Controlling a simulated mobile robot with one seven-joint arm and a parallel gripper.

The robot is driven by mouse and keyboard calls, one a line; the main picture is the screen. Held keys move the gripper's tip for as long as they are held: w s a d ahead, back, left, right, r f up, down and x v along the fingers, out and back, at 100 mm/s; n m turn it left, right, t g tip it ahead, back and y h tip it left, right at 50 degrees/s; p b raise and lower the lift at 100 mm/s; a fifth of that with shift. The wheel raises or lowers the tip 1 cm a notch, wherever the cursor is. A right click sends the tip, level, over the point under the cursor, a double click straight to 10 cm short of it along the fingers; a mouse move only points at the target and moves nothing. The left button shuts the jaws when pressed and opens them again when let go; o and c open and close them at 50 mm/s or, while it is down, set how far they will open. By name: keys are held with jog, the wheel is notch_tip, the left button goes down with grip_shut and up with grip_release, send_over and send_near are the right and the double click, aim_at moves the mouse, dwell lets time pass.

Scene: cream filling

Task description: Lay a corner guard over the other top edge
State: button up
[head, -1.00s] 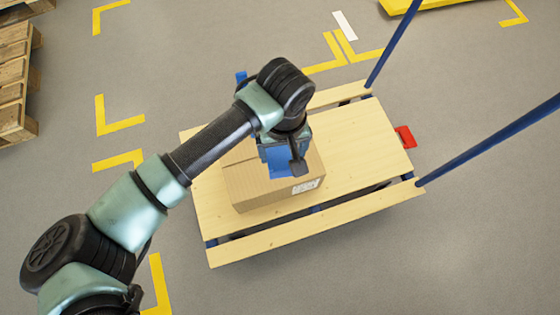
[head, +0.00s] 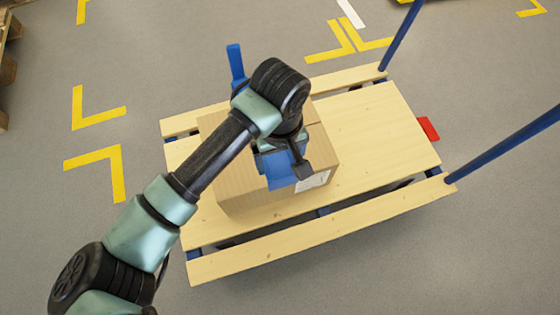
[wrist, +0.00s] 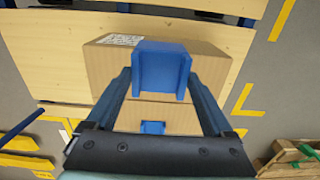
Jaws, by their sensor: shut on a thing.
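The cardboard box (head: 225,180) sits on the wooden trolley deck, with a white label on a side face; it also shows in the wrist view (wrist: 210,75). My gripper (head: 282,160) is over the box near the labelled side. It is shut on a blue corner guard (wrist: 162,68), which also shows below the gripper in the head view (head: 278,172). The guard is at the box's top edge on the labelled side; I cannot tell whether it touches. A smaller blue piece (wrist: 153,127) shows at the opposite edge of the box, mostly hidden in the head view.
The trolley deck (head: 375,130) has free room right of the box. Blue trolley posts (head: 505,145) rise at the right. A blue upright piece (head: 236,62) shows behind my arm. Yellow floor marks (head: 95,110) lie left. Wooden pallets (wrist: 290,158) show at lower right of the wrist view.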

aim_at(276, 156)
jog(key=shift+w+a+f+b, duration=0.1)
jog(key=shift+w+f+b, duration=0.05)
jog(key=shift+f+b, duration=1.75)
jog(key=shift+w+f+b, duration=0.15)
jog(key=shift+f+b, duration=1.1)
jog(key=shift+f, duration=1.2)
jog(key=shift+w+a+f+b, duration=0.15)
jog(key=shift+w+f+b, duration=0.25)
jog(key=shift+w+b, duration=0.1)
jog(key=shift+w+a+f, duration=0.15)
jog(key=shift+w, duration=0.2)
jog(key=o, duration=1.1)
notch_tip(276, 156, up, 13)
jog(key=p, duration=0.5)
